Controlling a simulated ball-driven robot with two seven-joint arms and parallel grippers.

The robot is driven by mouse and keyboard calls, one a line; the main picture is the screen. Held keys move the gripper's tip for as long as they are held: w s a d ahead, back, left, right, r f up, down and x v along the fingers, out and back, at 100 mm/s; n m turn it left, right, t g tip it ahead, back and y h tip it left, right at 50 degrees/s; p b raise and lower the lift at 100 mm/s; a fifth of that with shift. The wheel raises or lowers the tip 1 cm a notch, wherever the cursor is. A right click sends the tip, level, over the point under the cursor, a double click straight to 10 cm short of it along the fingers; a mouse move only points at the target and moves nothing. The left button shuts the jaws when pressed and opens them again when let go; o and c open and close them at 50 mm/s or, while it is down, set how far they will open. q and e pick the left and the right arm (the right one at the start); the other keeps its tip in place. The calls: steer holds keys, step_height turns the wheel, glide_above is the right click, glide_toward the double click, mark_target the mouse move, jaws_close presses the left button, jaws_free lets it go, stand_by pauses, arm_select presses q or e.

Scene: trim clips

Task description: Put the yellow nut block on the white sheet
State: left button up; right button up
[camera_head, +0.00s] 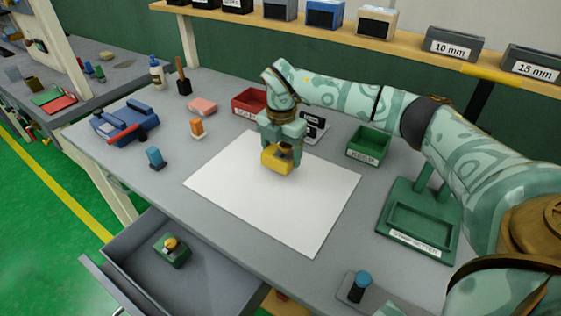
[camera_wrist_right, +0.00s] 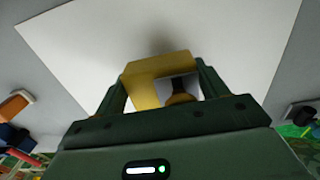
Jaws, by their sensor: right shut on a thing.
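The yellow nut block (camera_head: 274,161) is a small block with a dark stud and a brassy nut. My right gripper (camera_head: 281,150) is shut on it, above the upper middle of the white sheet (camera_head: 240,202). In the right wrist view the block (camera_wrist_right: 146,90) sits between the two fingers of the gripper (camera_wrist_right: 160,92), with the white sheet (camera_wrist_right: 235,40) beyond it. A soft shadow falls on the sheet near the block; I cannot tell whether the block touches the sheet. The sheet lies flat on the grey bench. My left gripper is not in view.
A red bin (camera_head: 249,103) and a green bin (camera_head: 368,145) stand behind the sheet. A green tray (camera_head: 418,220) is at right. An open drawer (camera_head: 205,275) holds a green block (camera_head: 172,252).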

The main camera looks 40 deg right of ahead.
step_height(320, 180, down, 3)
steer(key=shift+s+r+b, duration=0.1)
steer(key=shift+b, duration=0.3)
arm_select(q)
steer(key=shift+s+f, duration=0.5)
arm_select(e)
steer(key=shift+r, duration=0.1)
steer(key=o, duration=1.1)
steer(key=shift+c, duration=0.2)
arm_select(q)
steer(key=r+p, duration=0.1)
steer(key=p, duration=0.1)
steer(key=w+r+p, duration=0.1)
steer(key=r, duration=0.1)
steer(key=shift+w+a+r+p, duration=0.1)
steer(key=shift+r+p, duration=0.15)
steer(key=shift+p, duration=0.15)
arm_select(e)
step_height(320, 180, up, 12)
steer(key=shift+r, duration=0.1)
